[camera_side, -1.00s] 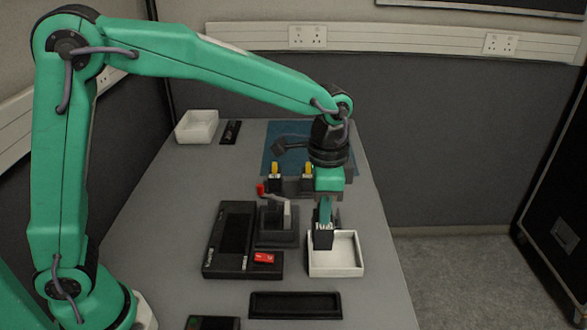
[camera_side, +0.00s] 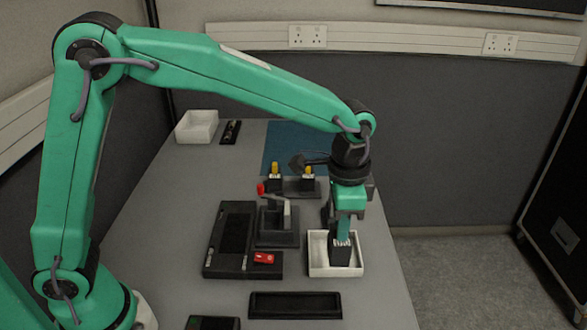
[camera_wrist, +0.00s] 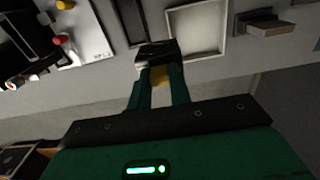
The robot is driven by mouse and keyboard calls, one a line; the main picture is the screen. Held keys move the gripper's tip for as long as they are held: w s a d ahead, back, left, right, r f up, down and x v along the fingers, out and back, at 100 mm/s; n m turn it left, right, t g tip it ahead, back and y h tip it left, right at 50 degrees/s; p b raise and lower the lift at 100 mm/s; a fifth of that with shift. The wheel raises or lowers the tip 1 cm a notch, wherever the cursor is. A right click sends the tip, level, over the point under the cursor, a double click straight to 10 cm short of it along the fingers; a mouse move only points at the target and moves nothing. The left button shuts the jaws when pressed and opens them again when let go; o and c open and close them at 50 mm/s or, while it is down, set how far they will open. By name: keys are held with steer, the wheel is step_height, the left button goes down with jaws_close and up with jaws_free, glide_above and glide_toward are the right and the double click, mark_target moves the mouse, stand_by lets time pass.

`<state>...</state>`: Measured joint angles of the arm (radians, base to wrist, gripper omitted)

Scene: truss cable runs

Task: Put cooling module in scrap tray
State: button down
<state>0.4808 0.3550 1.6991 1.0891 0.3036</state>
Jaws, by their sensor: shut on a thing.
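My gripper (camera_side: 343,233) is shut on a dark block with a pale label on top, which I take for the cooling module (camera_side: 339,255). The block hangs upright over the white open tray (camera_side: 316,254) at the front right and hides part of its inside. I cannot tell whether it touches the tray floor. In the wrist view my fingers (camera_wrist: 158,78) hold the block (camera_wrist: 157,52) beside or over the left wall of the white tray (camera_wrist: 222,33). No label shows which tray is the scrap tray.
A second white tray (camera_side: 197,126) stands at the back left. A rack with yellow-topped parts (camera_side: 292,184) stands behind. A black shallow tray (camera_side: 295,305) lies in front.

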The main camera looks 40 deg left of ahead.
steer(key=w+a+f, duration=0.5)
steer(key=w, duration=0.1)
steer(key=shift+w+a, duration=0.15)
steer(key=shift+a, duration=0.05)
steer(key=shift+f, duration=1.95)
steer(key=shift+f, duration=0.35)
steer(key=c, duration=1.3)
jaws_free()
steer(key=shift+r, duration=0.1)
step_height(320, 180, up, 12)
steer(key=shift+r, duration=0.25)
